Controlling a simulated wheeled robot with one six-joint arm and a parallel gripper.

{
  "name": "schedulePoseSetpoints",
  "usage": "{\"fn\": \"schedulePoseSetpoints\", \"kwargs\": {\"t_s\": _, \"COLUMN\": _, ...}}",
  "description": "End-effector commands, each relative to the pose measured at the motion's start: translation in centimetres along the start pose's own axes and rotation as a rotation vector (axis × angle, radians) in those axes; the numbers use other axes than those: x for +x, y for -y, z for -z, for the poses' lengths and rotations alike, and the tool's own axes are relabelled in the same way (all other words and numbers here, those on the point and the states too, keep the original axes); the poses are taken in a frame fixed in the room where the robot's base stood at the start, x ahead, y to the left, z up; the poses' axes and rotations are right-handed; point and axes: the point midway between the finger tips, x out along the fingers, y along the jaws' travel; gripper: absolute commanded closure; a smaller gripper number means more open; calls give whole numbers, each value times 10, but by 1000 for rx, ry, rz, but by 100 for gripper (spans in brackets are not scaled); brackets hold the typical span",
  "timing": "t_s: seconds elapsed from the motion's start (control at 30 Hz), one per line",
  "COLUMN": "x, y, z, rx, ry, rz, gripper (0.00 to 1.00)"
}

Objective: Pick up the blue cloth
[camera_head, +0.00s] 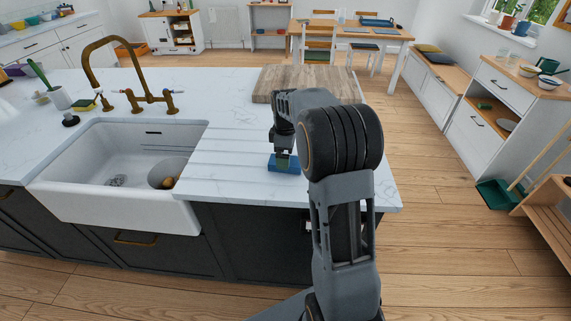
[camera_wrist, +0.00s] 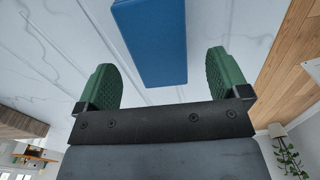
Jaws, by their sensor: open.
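The blue cloth (camera_head: 285,168) lies on the white marble counter right of the sink, near the counter's front edge. It looks like a flat blue block. In the wrist view the blue cloth (camera_wrist: 152,42) fills the upper middle, lying ahead of and between the green finger pads. My gripper (camera_wrist: 165,78) is open, with one finger on each side and nothing held. In the head view my gripper (camera_head: 283,158) is just above the cloth, partly hidden by my arm.
A wooden board (camera_head: 330,82) lies on the counter behind my arm. A white sink (camera_head: 120,165) with a brass tap (camera_head: 150,98) is to the left. Grooves run across the counter beside the sink. A low white cabinet (camera_head: 480,125) stands right, across open wooden floor.

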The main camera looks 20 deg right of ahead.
Motion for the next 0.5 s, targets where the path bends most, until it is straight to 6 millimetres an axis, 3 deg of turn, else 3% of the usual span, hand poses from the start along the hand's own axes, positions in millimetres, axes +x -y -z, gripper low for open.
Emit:
{"fn": "schedulePoseSetpoints", "kwargs": {"t_s": 0.2, "x": 29, "y": -1, "z": 0, "rx": 0, "ry": 2, "rz": 4, "gripper": 6}}
{"fn": "schedulePoseSetpoints", "kwargs": {"t_s": 0.5, "x": 37, "y": -1, "z": 0, "rx": 1, "ry": 0, "rz": 1, "gripper": 6}}
